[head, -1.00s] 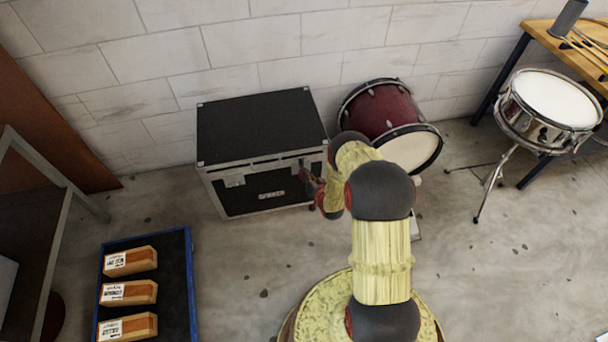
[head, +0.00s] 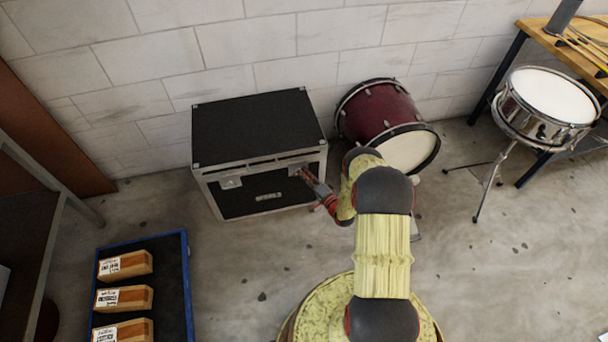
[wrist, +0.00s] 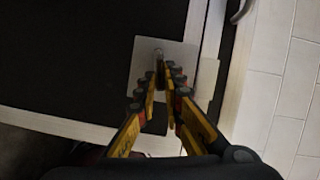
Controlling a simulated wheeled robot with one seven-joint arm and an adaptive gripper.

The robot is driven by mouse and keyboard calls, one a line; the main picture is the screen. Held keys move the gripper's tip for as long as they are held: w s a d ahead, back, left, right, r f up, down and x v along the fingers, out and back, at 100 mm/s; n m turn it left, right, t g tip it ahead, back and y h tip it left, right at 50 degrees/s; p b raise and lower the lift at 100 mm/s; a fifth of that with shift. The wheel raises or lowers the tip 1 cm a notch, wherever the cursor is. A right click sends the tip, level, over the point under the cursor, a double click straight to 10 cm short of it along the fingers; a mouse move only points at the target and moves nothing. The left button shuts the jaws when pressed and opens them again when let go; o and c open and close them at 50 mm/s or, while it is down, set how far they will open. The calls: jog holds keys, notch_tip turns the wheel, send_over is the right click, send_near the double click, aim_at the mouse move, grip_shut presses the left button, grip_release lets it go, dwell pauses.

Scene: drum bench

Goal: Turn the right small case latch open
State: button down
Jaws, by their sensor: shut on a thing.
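A black case (head: 255,125) with silver edges stands on the floor against the wall. Its front carries a left latch (head: 230,182) and a right latch, whose pale square plate (wrist: 144,62) shows in the wrist view. My gripper (head: 305,175) reaches the right latch from the right front. In the wrist view my gripper (wrist: 162,72) has its two fingers closed around the small turn piece (wrist: 159,54) on that plate. The fingertips partly hide this piece, so its exact angle is hard to tell. The case lid is down.
A dark red bass drum (head: 378,110) stands close to the right of the case. A snare drum (head: 550,97) on a stand is farther right. A blue-rimmed tray (head: 188,270) with wooden blocks lies at the lower left. Floor in front of the case is clear.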

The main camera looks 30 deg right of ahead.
jog(key=shift+w+d+m, duration=0.1)
jog(key=shift+d+m, duration=0.05)
jog(key=shift+m, duration=0.45)
jog(key=shift+t, duration=0.3)
jog(key=c, duration=2)
grip_release()
jog(key=shift+o, duration=0.4)
jog(key=shift+f, duration=0.15)
jog(key=s+d, duration=0.1)
jog(key=s, duration=1.1)
jog(key=shift+d, duration=0.15)
